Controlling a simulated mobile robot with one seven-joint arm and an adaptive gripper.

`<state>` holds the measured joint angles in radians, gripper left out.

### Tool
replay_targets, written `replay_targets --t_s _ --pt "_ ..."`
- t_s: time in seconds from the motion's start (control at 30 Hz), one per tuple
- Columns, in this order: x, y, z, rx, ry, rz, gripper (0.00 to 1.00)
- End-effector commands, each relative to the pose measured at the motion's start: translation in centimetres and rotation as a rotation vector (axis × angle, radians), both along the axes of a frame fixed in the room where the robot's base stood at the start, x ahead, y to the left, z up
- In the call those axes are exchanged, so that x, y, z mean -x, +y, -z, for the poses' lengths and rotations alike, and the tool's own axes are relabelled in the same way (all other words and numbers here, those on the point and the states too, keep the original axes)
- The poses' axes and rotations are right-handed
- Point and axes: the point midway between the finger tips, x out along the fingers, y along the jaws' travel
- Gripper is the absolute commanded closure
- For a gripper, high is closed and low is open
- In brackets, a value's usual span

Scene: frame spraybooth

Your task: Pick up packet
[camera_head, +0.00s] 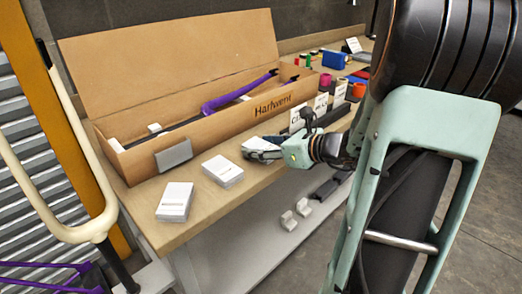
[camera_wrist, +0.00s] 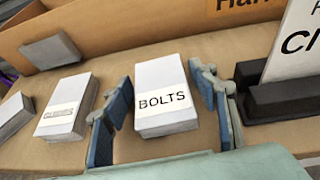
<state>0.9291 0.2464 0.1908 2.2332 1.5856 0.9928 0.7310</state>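The packet in my gripper's span is a white box labelled BOLTS (camera_wrist: 165,72). It lies on the wooden bench in front of the open cardboard carton. My gripper (camera_wrist: 165,108) is open, with one blue-padded finger on each side of the packet. The pads are close to its sides; I cannot tell whether they touch. In the head view my gripper (camera_head: 277,150) is over the rightmost white packet (camera_head: 256,143) and partly hides it. Two other white packets lie to the left, one in the middle (camera_head: 223,169) and one nearest the bench corner (camera_head: 175,201).
The long carton (camera_head: 240,115) stands behind the packets with its lid up, and a grey block (camera_head: 174,155) leans at its front. Sign cards in dark holders (camera_wrist: 285,98) stand close to the right of my gripper. A cream bicycle frame (camera_head: 50,190) is at left.

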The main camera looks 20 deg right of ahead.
Motion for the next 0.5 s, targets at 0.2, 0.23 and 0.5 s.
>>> replay_targets --t_s 0.2,0.23,0.5 --pt "0.03 -0.01 0.00 0.000 0.000 0.000 0.73" --pt "0.03 -0.01 0.00 0.000 0.000 0.000 0.76" --pt "0.03 -0.01 -0.03 0.000 0.000 0.000 0.82"
